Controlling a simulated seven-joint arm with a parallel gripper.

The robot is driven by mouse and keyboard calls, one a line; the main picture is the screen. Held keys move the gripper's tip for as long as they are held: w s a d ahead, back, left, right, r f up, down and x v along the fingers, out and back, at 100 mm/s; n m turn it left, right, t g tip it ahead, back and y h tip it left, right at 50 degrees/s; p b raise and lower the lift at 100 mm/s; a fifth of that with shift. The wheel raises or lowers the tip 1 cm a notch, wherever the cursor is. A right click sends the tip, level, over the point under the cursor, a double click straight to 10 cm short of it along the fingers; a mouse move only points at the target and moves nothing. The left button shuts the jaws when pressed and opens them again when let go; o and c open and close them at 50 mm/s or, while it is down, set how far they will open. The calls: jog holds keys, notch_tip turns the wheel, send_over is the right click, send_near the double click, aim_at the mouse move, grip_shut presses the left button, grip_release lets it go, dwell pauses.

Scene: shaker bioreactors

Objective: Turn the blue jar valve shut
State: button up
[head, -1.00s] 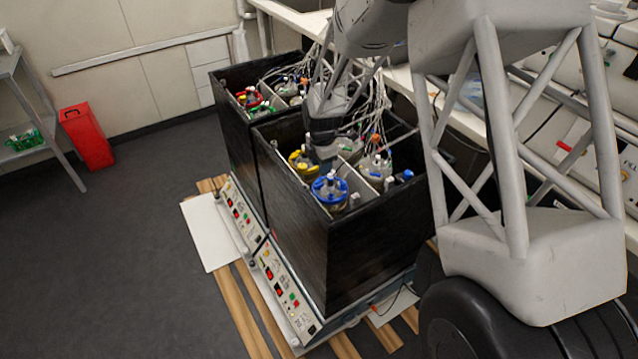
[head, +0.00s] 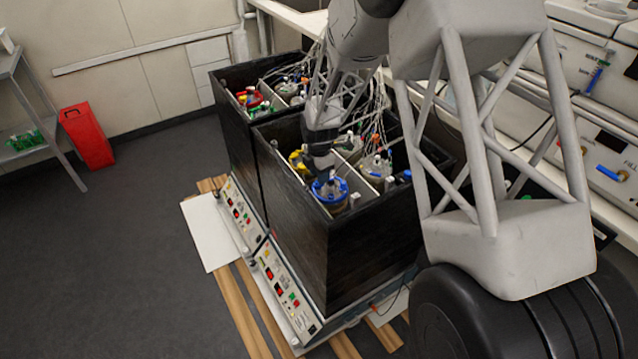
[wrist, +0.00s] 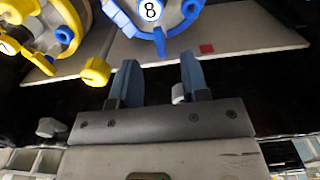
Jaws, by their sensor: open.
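The blue-lidded jar (head: 330,194) stands at the near corner of the front black box. In the wrist view its blue lid (wrist: 178,22) with a round "8" label is at the top edge, partly cut off. A small blue part (wrist: 159,43) sticks down from the lid toward the gap between my fingertips; I cannot tell surely whether it is the valve. My gripper (wrist: 160,80) is open and empty, its two blue-grey fingers apart from the lid. In the head view my gripper (head: 319,158) is just above and behind the blue jar.
A yellow-lidded jar (wrist: 62,32) with a yellow knob (wrist: 95,71) is close to the left of my fingers. A pale divider (wrist: 235,42) lies beyond them. The walls of the black box (head: 305,240) surround the jars, and tubes hang behind.

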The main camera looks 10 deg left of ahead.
jog(key=shift+f, duration=2.3)
jog(key=shift+c, duration=0.3)
grip_shut()
